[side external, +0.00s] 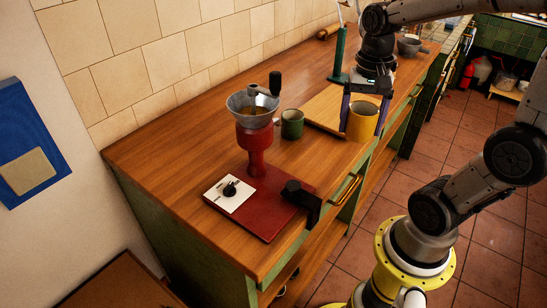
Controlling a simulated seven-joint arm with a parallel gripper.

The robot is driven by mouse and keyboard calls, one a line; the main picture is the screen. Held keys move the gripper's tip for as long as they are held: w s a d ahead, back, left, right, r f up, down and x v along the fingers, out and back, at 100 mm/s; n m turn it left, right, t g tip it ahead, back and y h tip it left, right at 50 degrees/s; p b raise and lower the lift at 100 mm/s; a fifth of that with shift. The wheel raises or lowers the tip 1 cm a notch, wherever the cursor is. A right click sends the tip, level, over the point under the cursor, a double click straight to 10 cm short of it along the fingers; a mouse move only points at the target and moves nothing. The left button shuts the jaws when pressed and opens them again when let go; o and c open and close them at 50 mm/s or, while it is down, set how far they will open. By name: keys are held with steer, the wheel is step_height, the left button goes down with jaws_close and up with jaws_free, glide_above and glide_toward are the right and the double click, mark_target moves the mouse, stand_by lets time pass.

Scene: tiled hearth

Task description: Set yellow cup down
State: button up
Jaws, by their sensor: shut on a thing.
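The yellow cup (362,123) is between the fingers of my gripper (363,112), near the front edge of the wooden counter. My gripper points down and is shut on the cup, with one dark finger on each side. The cup looks upright. It overlaps the right part of a light wooden board (322,107) in this view. I cannot tell whether its base touches the board or hangs a little above it.
A green mug (292,124) stands left of the board. A red grinder (257,150) with a metal hopper stands on a red base further left. A green upright post (339,55) stands behind the board. The counter's (160,150) left part is clear.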

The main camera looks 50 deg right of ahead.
steer(key=w+r+n, duration=0.3)
steer(key=w+n, duration=0.3)
steer(key=w, duration=1.4)
steer(key=w+a+f+n, duration=0.65)
steer(key=w+a, duration=0.35)
steer(key=w, duration=0.3)
step_height(320, 180, up, 13)
steer(key=s+d+r+m, duration=0.4)
steer(key=s+d, duration=0.3)
steer(key=s, duration=0.3)
steer(key=s+f+m, duration=0.1)
steer(key=s+m, duration=0.2)
steer(key=s, duration=0.5)
steer(key=s+d+f+m, duration=0.1)
steer(key=s+f+m, duration=0.1)
steer(key=s, duration=0.7)
steer(key=s+d+f+m, duration=0.1)
steer(key=s+m, duration=0.3)
steer(key=s, duration=0.5)
steer(key=shift+d+f+m, duration=0.15)
steer(key=shift+d+m, duration=0.05)
steer(key=shift+m, duration=0.05)
step_height(320, 180, down, 9)
steer(key=shift+w+f, duration=0.15)
steer(key=shift+f, duration=0.5)
